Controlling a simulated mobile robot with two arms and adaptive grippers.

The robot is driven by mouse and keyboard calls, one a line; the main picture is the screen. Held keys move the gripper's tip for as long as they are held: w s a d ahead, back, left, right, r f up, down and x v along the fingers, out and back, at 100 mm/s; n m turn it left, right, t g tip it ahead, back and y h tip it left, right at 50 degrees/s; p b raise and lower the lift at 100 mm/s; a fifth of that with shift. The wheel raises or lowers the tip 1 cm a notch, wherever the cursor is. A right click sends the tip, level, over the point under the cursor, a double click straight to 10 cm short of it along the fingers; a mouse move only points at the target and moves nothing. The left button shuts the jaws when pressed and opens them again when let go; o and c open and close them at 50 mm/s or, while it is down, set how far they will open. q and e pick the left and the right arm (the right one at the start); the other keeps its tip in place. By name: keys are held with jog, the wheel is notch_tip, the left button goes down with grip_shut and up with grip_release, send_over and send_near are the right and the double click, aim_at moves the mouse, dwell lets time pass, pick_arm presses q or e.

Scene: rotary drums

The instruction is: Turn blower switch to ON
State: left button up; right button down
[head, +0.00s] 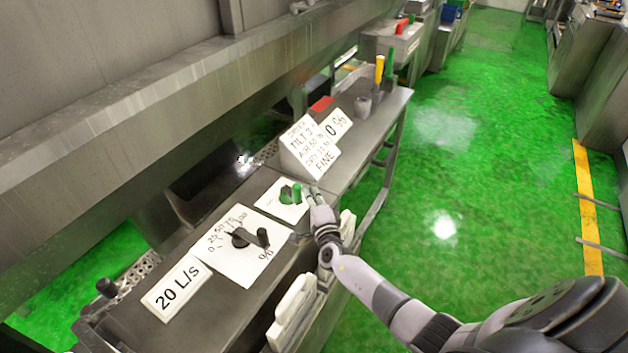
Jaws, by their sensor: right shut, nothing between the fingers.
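A green rotary switch (286,194) sits on a white label plate on the steel control bench; the plate's wording is too small or covered to read. My right gripper (313,190) is shut and empty, its fingertips close beside the green knob at its right. I cannot tell whether they touch it. To the near left is a black dial (240,238) with a percent scale on a white plate. My left gripper is not in view.
A "20 L/s" sign (177,286) lies at the bench's near end. A tilted sign box (311,148) stands beyond the switch. A cup (363,107) and yellow-handled tool (379,69) are farther along. Open green floor (450,160) lies to the right.

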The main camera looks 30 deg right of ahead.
aim_at(300, 195)
jog(key=shift+s+a+p, duration=0.25)
jog(key=shift+a+p, duration=0.1)
jog(key=shift+a, duration=0.45)
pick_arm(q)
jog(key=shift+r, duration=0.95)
pick_arm(e)
jog(key=shift+s+a, duration=0.1)
jog(key=shift+a, duration=0.55)
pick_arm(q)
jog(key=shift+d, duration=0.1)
pick_arm(e)
jog(key=shift+a+f, duration=0.1)
jog(key=shift+a, duration=0.05)
